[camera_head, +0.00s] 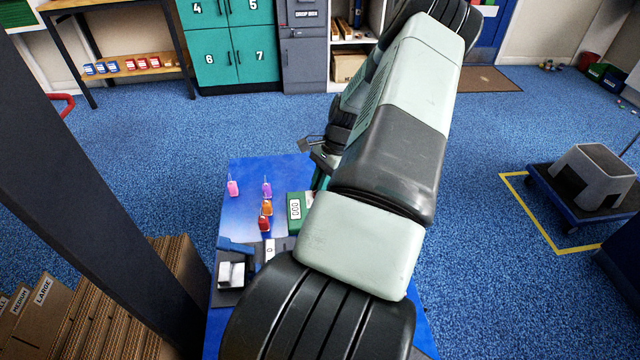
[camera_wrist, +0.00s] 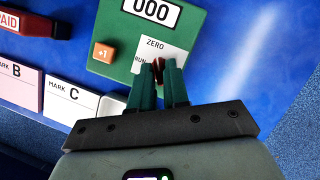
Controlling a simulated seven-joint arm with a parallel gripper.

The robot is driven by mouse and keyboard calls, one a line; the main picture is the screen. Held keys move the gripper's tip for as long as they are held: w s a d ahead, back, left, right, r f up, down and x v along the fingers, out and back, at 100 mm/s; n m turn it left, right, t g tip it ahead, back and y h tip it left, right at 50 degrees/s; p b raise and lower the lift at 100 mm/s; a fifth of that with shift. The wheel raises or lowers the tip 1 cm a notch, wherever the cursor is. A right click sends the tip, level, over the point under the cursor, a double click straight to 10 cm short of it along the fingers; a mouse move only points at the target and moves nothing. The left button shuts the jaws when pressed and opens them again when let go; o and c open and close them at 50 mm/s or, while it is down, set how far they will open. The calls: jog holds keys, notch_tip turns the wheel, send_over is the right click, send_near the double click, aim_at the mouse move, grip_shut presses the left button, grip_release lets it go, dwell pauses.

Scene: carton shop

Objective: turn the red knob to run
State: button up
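The green counter box (camera_wrist: 108,52) reads 000 on its display (camera_wrist: 152,11) and has an orange +1 button (camera_wrist: 103,53). A white plate (camera_wrist: 163,40) on it is marked ZERO at the top and RUN at its lower left. The dark red knob (camera_wrist: 158,69) sits by this plate, mostly hidden between my fingers. My gripper (camera_wrist: 158,74) has its two teal fingers close on both sides of the knob, with little gap visible. Which mark the knob points to is hidden. In the head view the green box (camera_head: 294,209) shows left of my arm, which covers the knob.
Several coloured stamps, such as a purple one (camera_head: 267,189) and a red one (camera_head: 265,223), stand left of the box on the blue table (camera_head: 240,168). Cards marked B (camera_wrist: 15,80) and C (camera_wrist: 72,97) lie near the gripper's left. The table right of the box is clear.

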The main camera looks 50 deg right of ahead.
grip_shut()
jog(key=shift+w+n, duration=0.1)
jog(key=shift+n, duration=0.3)
jog(key=n+g, duration=0.1)
jog(key=n, duration=0.2)
jog(key=shift+w+n+g, duration=0.15)
jog(key=shift+n+g, duration=0.25)
jog(key=n, duration=0.2)
jog(key=n+g, duration=0.1)
jog(key=n, duration=0.1)
jog(key=shift+w+g+h, duration=0.15)
jog(key=shift+g+h, duration=0.15)
jog(key=shift+n+g+h, duration=0.3)
jog(key=shift+n+g, duration=0.1)
jog(key=shift+n, duration=1.2)
jog(key=shift+o, duration=2.3)
grip_release()
jog(key=shift+a, duration=0.1)
